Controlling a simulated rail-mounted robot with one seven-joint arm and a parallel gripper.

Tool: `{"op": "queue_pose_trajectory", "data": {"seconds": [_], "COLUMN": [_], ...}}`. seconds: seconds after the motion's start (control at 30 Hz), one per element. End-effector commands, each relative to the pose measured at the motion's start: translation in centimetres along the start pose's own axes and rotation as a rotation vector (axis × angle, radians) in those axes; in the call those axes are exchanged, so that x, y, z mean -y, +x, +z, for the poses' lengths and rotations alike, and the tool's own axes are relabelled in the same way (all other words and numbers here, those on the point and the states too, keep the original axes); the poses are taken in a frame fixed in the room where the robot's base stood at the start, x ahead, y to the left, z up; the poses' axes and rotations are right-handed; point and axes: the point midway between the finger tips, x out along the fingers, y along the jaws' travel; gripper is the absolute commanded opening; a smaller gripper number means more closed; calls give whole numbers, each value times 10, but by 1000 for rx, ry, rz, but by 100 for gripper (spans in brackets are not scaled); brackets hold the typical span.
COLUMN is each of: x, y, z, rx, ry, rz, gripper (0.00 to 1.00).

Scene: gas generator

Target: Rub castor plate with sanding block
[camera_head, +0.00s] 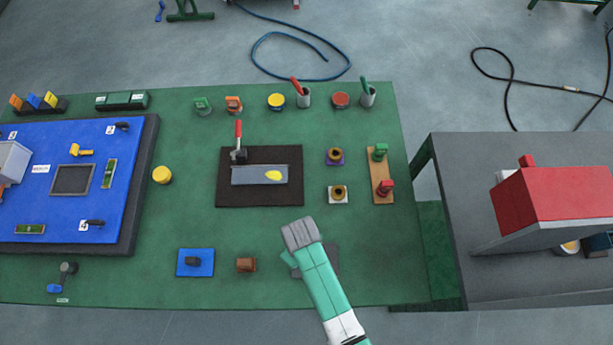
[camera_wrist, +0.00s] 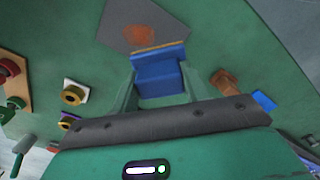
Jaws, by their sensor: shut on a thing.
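My gripper (camera_wrist: 158,80) is shut on a blue sanding block (camera_wrist: 158,73) with a thin orange-brown layer along its far edge. A flat grey plate with an orange-brown patch, which looks like the castor plate (camera_wrist: 112,30), lies on the green table just beyond the block in the wrist view. The block overlaps the plate's near edge in that view; I cannot tell whether they touch. In the head view the plate (camera_head: 331,258) shows right of my arm and is partly covered by it. The block is hidden there behind my gripper.
A brown block (camera_head: 245,265) and a blue pad (camera_head: 183,270) with a dark block lie left of the plate. A black mat (camera_head: 230,196) holds a yellow-marked plate and a red-handled clamp. Small fittings (camera_head: 338,193) stand behind the plate.

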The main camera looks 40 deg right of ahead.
Motion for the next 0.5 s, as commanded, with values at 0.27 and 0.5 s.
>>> {"op": "queue_pose_trajectory", "data": {"seconds": [0.27, 0.5], "x": [-1, -2], "y": [21, 42], "z": [0, 0], "rx": [-1, -1], "ry": [3, 4], "rz": [0, 0], "gripper": [27, 27]}}
